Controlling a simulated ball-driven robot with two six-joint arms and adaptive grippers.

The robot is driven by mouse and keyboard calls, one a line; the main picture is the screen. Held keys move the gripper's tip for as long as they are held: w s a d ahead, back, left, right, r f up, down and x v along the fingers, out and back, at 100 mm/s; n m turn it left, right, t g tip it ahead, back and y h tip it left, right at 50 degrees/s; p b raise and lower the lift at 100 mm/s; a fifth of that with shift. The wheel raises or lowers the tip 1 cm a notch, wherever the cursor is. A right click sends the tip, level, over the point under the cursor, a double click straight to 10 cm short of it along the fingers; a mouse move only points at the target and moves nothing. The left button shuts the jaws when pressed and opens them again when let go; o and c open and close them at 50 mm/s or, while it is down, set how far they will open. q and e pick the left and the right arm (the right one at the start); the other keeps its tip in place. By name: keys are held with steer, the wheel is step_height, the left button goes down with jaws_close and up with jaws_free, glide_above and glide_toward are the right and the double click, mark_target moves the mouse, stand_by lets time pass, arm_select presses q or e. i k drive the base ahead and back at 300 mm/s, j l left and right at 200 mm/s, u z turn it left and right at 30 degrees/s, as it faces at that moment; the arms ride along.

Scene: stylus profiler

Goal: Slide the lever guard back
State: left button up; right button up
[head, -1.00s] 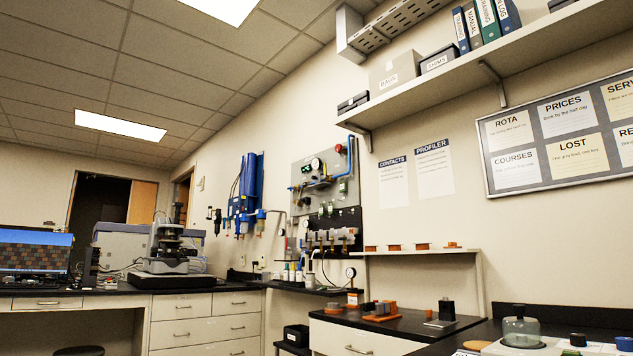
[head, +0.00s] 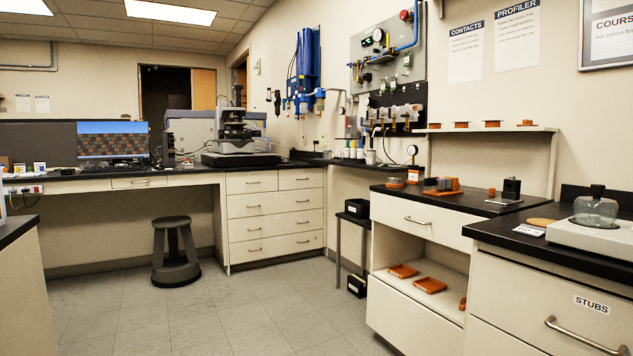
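I cannot pick out the lever guard at this distance. A grey and black wall panel (head: 388,62) with a gauge, blue tubing and a row of pale valve-like parts (head: 396,113) hangs in the upper middle right. A profiler-like instrument (head: 236,132) with a dark base stands on the far bench, left of the panel. Neither of my grippers shows in the head view.
A dark stool (head: 174,252) stands on the open grey floor (head: 240,315). The right counter (head: 432,198) holds orange trays and a black block. A glass jar (head: 596,210) stands at the far right.

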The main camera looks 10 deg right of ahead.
mark_target(378, 50)
steer(key=i, duration=4.25)
steer(key=i+z, duration=0.3)
steer(key=i, duration=0.3)
steer(key=i+z, duration=0.3)
steer(key=i, duration=0.25)
